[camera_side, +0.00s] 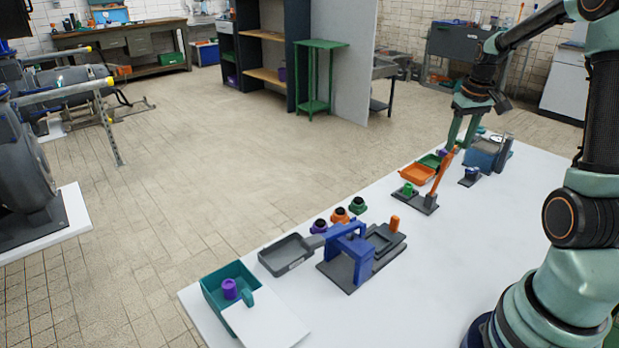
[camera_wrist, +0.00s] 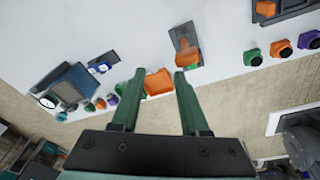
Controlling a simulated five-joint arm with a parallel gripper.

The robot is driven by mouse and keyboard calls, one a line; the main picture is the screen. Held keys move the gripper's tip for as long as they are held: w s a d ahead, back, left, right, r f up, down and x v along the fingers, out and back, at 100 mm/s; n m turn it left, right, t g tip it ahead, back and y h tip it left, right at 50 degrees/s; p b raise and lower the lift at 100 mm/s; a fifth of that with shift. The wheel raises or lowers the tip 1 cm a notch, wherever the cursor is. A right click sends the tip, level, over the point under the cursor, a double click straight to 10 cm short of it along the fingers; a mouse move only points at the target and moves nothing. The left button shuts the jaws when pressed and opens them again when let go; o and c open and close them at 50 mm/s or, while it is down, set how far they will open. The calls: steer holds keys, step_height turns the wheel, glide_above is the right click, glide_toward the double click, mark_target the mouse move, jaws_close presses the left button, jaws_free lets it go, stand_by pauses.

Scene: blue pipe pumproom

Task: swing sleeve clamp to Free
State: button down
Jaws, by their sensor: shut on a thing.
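The sleeve clamp has a grey base plate (camera_side: 428,206) with a green piece (camera_side: 409,189) and a tall orange lever (camera_side: 441,174). The lever stands up from the plate and leans right toward its top. My gripper (camera_side: 457,145) has its fingertips at the lever's top and is shut on it. In the wrist view, my gripper (camera_wrist: 158,70) shows a gap between its green fingers, and the orange lever (camera_wrist: 188,50) shows beside the right fingertip. The exact contact is hard to see there.
An orange tray (camera_side: 417,174) and a green tray (camera_side: 430,160) lie just behind the clamp. A small blue fixture (camera_side: 469,176) and a larger blue box (camera_side: 484,154) stand to the right. A blue-framed fixture (camera_side: 347,252) stands in front left. The table's right part is clear.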

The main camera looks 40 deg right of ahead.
steer(key=s+a+f+g+y, duration=0.1)
steer(key=s+a+f, duration=0.2)
steer(key=s+f, duration=0.1)
steer(key=shift+a+f, duration=0.2)
steer(key=shift+f, duration=0.65)
steer(key=w+r, duration=0.3)
steer(key=r, duration=0.3)
steer(key=shift+a, duration=0.1)
